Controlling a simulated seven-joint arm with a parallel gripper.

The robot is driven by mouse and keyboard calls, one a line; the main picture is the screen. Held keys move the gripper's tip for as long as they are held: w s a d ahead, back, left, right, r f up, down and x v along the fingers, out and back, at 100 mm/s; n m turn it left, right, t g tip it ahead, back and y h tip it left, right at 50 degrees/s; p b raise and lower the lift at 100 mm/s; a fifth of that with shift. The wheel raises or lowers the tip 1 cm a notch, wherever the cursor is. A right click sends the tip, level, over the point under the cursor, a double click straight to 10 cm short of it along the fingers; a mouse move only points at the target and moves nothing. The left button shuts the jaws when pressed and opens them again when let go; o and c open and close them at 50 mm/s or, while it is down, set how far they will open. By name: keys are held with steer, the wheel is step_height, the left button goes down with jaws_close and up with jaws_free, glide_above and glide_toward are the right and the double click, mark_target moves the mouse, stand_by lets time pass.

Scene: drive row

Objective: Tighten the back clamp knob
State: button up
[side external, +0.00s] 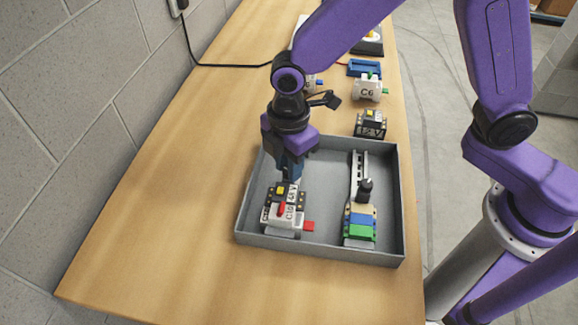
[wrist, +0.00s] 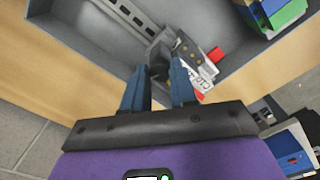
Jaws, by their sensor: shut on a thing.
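The assembly labelled C10 (side external: 285,215) sits in the left part of a grey tray (side external: 322,250); a red lever and a red block show on it. My gripper (side external: 291,176) points down at the back end of this assembly. In the wrist view, my blue fingers (wrist: 163,76) are closed around the dark back clamp knob (wrist: 158,62). In the side view the fingers and arm hide the knob, and its turn angle cannot be told. The assembly's red block (wrist: 215,54) shows just beyond the fingers in the wrist view.
A second rail (side external: 357,172) in the tray carries a black knob (side external: 365,187) and blue and green blocks (side external: 360,231). Behind the tray stand a black module (side external: 370,124), a white C6 module (side external: 367,89) and a blue holder (side external: 364,68). The table's left side is clear.

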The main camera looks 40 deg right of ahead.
steer(key=shift+s+a, duration=0.25)
stand_by(0.3)
steer(key=m, duration=0.4)
steer(key=shift+s, duration=0.1)
steer(key=m, duration=0.3)
steer(key=shift+m, duration=0.3)
steer(key=m, duration=0.7)
steer(key=o, duration=1.5)
steer(key=shift+d, duration=0.1)
steer(key=shift+w+r, duration=0.2)
steer(key=shift+r, duration=3.35)
